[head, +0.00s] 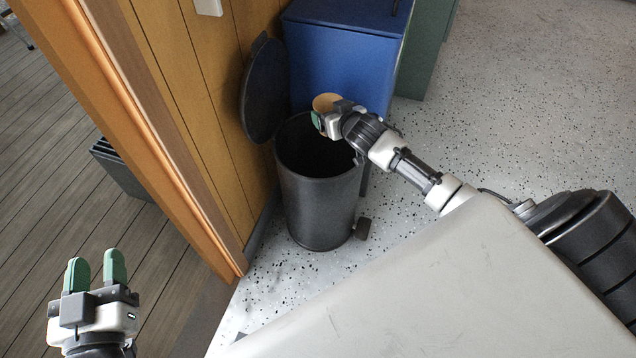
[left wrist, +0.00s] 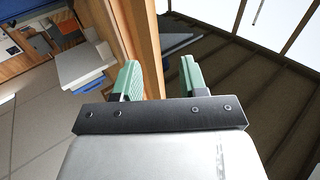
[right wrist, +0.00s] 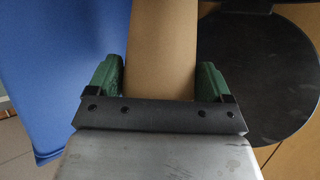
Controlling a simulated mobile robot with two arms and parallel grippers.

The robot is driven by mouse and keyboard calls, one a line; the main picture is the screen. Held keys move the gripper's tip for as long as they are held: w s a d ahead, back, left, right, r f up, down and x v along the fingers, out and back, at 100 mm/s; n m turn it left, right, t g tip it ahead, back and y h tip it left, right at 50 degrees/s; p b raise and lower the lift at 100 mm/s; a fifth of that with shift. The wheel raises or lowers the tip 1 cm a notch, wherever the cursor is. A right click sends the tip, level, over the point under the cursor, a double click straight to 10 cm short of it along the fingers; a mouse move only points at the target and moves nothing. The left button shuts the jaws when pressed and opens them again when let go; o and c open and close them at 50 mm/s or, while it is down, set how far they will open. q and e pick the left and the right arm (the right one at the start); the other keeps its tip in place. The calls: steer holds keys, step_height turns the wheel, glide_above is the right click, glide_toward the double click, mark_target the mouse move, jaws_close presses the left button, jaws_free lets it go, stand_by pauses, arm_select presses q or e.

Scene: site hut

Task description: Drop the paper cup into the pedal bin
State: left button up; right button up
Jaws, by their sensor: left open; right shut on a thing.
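The brown paper cup (head: 326,101) is held in my right gripper (head: 318,121), over the back part of the pedal bin's mouth. In the right wrist view the cup (right wrist: 163,50) sits between the two green fingers, which press on its sides. The dark pedal bin (head: 318,208) stands on the floor with its round lid (head: 264,90) raised against the wooden wall. The lid also shows in the right wrist view (right wrist: 250,75). The bin's inside looks dark. My left gripper (head: 95,268) is open and empty at the lower left, far from the bin.
A blue cabinet (head: 340,60) stands right behind the bin, with a green one (head: 428,50) beside it. A wooden door frame (head: 150,130) is left of the bin. The speckled floor (head: 520,120) at the right is clear.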

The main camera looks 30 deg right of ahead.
arm_select(q)
steer(key=shift+r, duration=0.15)
arm_select(e)
steer(key=o, duration=0.8)
steer(key=shift+s, duration=0.1)
steer(key=shift+s+r, duration=0.1)
steer(key=shift+s, duration=0.05)
arm_select(q)
steer(key=s+a+f+g+y+p, duration=0.3)
steer(key=s+f+g, duration=0.3)
steer(key=f+g, duration=0.3)
steer(key=shift+s+a+f+n+g+p, duration=0.3)
steer(key=shift+s+g+p, duration=0.1)
steer(key=shift+g, duration=0.1)
arm_select(e)
steer(key=shift+d+r+v, duration=0.1)
steer(key=shift+d+v, duration=0.15)
steer(key=shift+v, duration=1.25)
steer(key=shift+d+r+v, duration=0.1)
steer(key=shift+d+v, duration=0.15)
steer(key=shift+v, duration=1.25)
steer(key=shift+d+r+v, duration=0.1)
steer(key=shift+d+v, duration=0.15)
steer(key=shift+v, duration=1.25)
